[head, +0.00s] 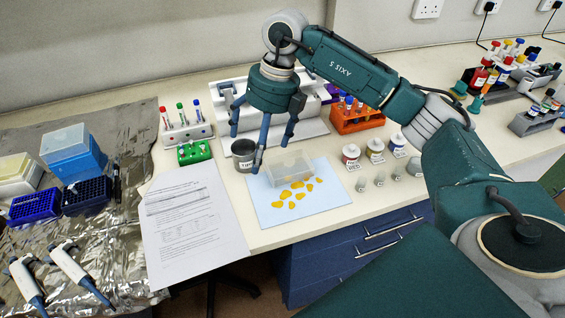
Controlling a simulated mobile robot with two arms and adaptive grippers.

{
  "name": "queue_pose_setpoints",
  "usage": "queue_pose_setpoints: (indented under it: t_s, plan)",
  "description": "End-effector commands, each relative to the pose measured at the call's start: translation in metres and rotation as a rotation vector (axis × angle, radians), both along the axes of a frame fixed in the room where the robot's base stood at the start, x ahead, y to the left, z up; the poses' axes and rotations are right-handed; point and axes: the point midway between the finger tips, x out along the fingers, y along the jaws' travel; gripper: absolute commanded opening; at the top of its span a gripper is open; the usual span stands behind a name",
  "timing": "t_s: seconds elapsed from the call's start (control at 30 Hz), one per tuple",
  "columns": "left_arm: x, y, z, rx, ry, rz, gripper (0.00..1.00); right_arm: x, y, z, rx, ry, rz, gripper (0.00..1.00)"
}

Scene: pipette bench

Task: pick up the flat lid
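A clear, shallow, box-like plastic piece (291,169) lies at the back of a light blue mat (268,213). It may be the flat lid; I cannot tell for sure. Several yellow pieces (298,185) lie on the mat in front of it. My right gripper (260,148) points down above the bench, behind and to the left of the clear piece. Its blue fingers are spread with nothing between them that I can see held. My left gripper is out of view.
A grey metal can (243,155) stands close by the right gripper's fingers. Tube racks (186,128) and a green rack (194,152) are to the left, small labelled jars (351,153) to the right. Printed sheets (190,215) lie left of the mat. Pipettes (75,268) lie on foil.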

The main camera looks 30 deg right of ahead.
Motion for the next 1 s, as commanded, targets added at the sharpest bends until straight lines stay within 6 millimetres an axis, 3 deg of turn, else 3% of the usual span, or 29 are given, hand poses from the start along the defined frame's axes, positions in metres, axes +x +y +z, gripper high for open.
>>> queue_pose_setpoints:
  t_s: [0.03, 0.1, 0.23, 0.5, 0.67, 1.0]
  plan:
    - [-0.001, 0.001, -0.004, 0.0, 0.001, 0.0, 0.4, 0.0, -0.03, 0.004, -0.081, 0.017, -0.044, 1.0]
    - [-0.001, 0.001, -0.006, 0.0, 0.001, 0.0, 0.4, -0.004, -0.06, 0.01, -0.166, 0.04, -0.093, 1.0]
    - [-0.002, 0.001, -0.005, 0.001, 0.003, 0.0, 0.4, -0.009, -0.086, 0.011, -0.239, 0.071, -0.139, 1.0]
    - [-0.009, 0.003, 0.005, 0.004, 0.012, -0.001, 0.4, -0.011, -0.088, -0.028, -0.247, 0.075, -0.141, 1.0]
    - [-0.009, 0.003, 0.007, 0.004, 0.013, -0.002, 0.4, -0.011, -0.088, -0.039, -0.244, 0.072, -0.14, 1.0]
    - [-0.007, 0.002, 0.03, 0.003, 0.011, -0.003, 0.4, -0.011, -0.084, -0.084, -0.243, 0.074, -0.139, 1.0]
